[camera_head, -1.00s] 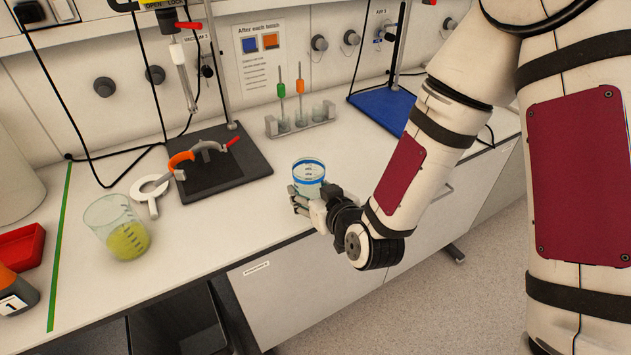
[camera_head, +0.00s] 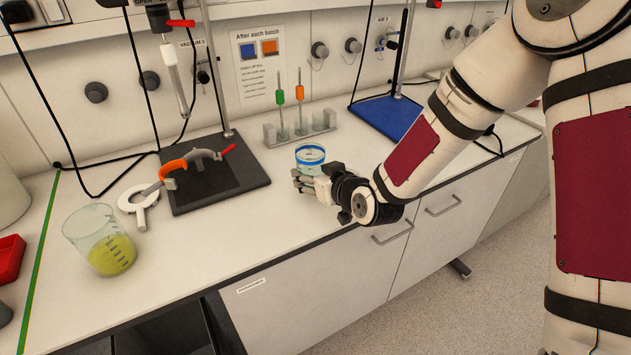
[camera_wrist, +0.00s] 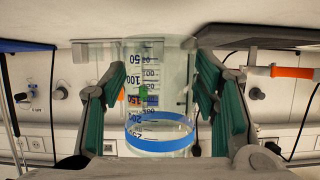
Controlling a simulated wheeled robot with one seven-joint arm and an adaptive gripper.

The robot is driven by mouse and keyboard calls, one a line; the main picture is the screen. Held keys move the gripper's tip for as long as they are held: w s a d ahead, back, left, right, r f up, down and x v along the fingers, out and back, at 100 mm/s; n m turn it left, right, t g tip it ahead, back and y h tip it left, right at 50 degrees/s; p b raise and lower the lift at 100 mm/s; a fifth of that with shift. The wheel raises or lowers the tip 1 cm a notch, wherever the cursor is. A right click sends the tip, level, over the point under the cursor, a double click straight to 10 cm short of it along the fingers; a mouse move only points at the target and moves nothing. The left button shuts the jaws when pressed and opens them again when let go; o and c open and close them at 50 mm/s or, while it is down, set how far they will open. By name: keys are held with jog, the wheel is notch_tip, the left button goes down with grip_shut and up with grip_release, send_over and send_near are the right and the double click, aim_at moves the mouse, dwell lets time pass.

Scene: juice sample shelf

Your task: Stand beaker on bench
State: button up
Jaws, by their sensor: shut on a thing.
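A clear beaker with a blue band (camera_head: 311,154) is held upright over the bench (camera_head: 262,222), in front of the small rack. In the wrist view, which is upside down, the same beaker (camera_wrist: 160,88) shows dark graduation marks and its base end lies close to the pale bench surface. I cannot tell whether the base touches. My gripper (camera_head: 308,184) is shut around the beaker's sides. In the wrist view its green-padded fingers (camera_wrist: 162,75) press on it from left and right.
A larger beaker with yellow-green liquid (camera_head: 112,254) stands at left. A dark stand base (camera_head: 240,182) with an orange-handled clamp (camera_head: 175,166) lies left of my gripper. The rack (camera_head: 325,124) and a blue stand base (camera_head: 385,118) are behind. Bench front is clear.

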jog(key=shift+w+d+f, duration=0.1)
jog(key=shift+w+d, duration=0.05)
jog(key=shift+w, duration=0.85)
jog(key=shift+w+f, duration=0.1)
jog(key=shift+f, duration=1.7)
jog(key=shift+f, duration=0.1)
jog(key=o, duration=1.7)
jog(key=shift+s+d+r, duration=0.1)
jog(key=shift+s+r, duration=0.1)
jog(key=shift+r, duration=0.05)
jog(key=v, duration=1.1)
jog(key=shift+s+d+p, duration=0.2)
jog(key=shift+p, duration=0.15)
